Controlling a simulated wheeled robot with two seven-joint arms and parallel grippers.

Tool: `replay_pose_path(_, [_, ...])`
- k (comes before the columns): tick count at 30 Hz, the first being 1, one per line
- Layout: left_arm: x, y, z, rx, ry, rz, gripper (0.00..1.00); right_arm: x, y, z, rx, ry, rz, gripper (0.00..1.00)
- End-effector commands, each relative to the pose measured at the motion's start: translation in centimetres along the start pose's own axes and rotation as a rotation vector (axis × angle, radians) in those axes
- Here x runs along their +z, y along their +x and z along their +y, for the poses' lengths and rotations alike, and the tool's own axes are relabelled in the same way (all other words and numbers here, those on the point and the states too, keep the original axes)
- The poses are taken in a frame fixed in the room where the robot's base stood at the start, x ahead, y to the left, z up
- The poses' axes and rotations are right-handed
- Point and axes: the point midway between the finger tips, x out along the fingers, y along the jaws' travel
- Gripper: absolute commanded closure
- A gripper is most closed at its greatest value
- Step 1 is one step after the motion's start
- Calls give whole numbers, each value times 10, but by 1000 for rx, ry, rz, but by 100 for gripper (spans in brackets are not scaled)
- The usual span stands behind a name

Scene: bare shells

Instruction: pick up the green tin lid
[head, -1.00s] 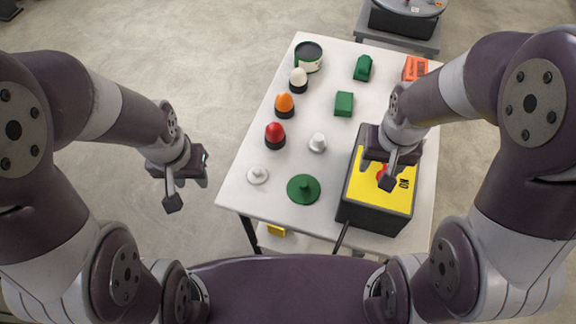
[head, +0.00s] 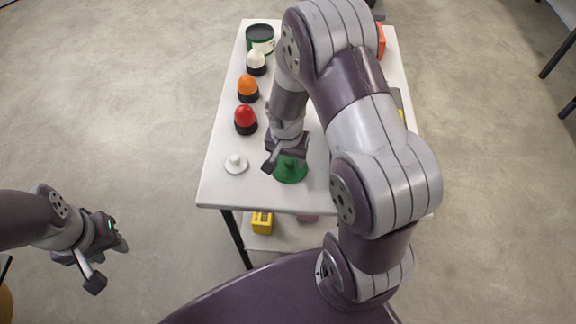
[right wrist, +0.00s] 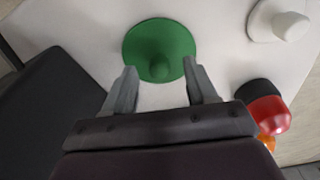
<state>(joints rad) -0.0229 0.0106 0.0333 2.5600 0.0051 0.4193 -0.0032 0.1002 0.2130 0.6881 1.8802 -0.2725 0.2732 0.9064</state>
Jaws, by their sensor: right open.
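The green tin lid (head: 291,172) is a flat green disc with a knob in the middle, lying on the white table near its front edge. My right gripper (head: 287,152) is over it and partly hides it in the head view. In the right wrist view the lid (right wrist: 160,38) lies just beyond the open, empty fingers (right wrist: 160,72), with its knob lined up between them. My left gripper (head: 98,238) hangs off the table to the left; its fingers are not clear.
A small white lid (head: 236,164) lies left of the green one. Red (head: 245,118), orange (head: 248,86) and white (head: 257,60) domed pieces line the left side, before a dark green tin (head: 260,39). A black box (right wrist: 50,105) stands close by in the wrist view.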

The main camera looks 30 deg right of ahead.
Motion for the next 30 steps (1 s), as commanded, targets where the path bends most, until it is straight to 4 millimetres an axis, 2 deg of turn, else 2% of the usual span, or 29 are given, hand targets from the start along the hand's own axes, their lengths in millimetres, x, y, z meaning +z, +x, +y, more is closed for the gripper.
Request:
replay_pose_path(3, [0, 2, 0, 0, 0, 0, 62, 0, 10, 0, 0, 0, 0, 43])
replay_pose_path(8, [0, 2, 0, 0, 0, 0, 62, 0, 10, 0, -1, 0, 0, 43])
replay_pose_path(9, [0, 2, 0, 0, 0, 0, 62, 0, 10, 0, -1, -1, 0, 46])
replay_pose_path(14, [0, 2, 0, 0, 0, 0, 62, 0, 10, 0, 0, -1, 0, 98])
replay_pose_path(23, [0, 1, 0, 0, 0, 0, 62, 0, 8, 0, 0, -1, 0, 100])
replay_pose_path(26, [0, -2, 0, 0, 0, 0, 62, -3, -7, 0, -1, 0, 3, 100])
replay_pose_path(30, [-1, -6, 0, 0, 0, 0, 62, -7, -43, -1, -3, 0, 4, 100])
